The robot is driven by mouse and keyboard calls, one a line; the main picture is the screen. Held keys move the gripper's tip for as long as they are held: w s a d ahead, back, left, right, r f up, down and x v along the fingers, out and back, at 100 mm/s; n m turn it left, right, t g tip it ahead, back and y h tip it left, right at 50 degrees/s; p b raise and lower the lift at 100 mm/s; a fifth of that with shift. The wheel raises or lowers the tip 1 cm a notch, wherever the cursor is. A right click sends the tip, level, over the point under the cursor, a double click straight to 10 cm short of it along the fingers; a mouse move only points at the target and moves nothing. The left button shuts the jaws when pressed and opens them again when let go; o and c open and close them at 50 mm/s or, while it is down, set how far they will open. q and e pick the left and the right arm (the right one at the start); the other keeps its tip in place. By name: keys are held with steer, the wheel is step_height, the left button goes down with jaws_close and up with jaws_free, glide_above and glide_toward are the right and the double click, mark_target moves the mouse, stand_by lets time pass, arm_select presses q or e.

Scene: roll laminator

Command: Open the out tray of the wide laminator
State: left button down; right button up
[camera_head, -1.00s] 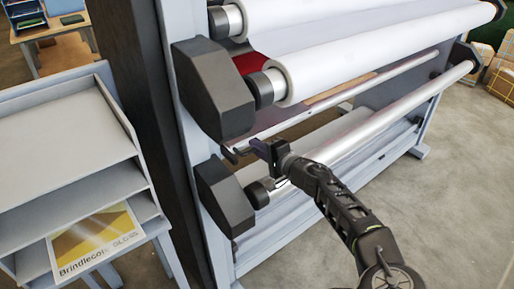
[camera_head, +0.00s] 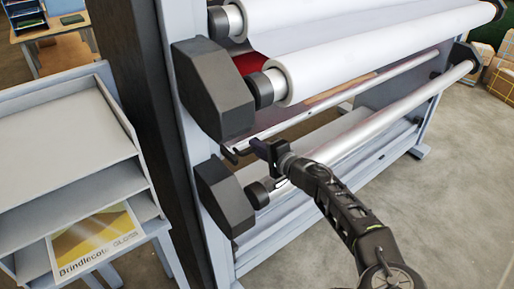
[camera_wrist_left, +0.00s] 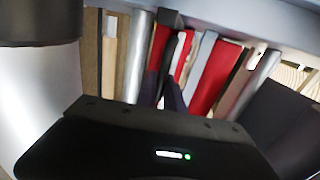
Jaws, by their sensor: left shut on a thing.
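The wide laminator (camera_head: 215,90) stands in the middle of the head view, with white rolls above and a silver roller below. A thin grey rail (camera_head: 345,95), which looks like the front edge of the out tray, runs between them. My left gripper (camera_head: 259,149) reaches in over the silver roller and is shut at this rail near its left end. The fingers (camera_wrist_left: 172,92) show dark in the left wrist view, with red and wooden strips behind them. The exact contact is too small and dark to make out. My right gripper is not in view.
The silver roller (camera_head: 385,118) lies just under my left wrist. Dark end housings (camera_head: 222,195) stand close on the left. A grey shelf unit (camera_head: 60,130) stands further left. Open floor (camera_head: 460,200) lies to the right.

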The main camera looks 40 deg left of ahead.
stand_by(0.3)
arm_select(q)
steer(key=v, duration=0.3)
steer(key=f+v, duration=0.1)
steer(key=v, duration=0.3)
steer(key=f+v, duration=0.1)
steer(key=v, duration=0.3)
steer(key=shift+d+f, duration=0.15)
steer(key=shift+d, duration=0.35)
steer(key=shift+s+d+f, duration=0.1)
steer(key=shift+s+d, duration=0.1)
steer(key=shift+d, duration=0.05)
steer(key=c, duration=1.9)
jaws_free()
steer(key=o, duration=0.3)
steer(key=shift+d, duration=0.2)
steer(key=shift+o, duration=0.6)
steer(key=shift+a, duration=0.1)
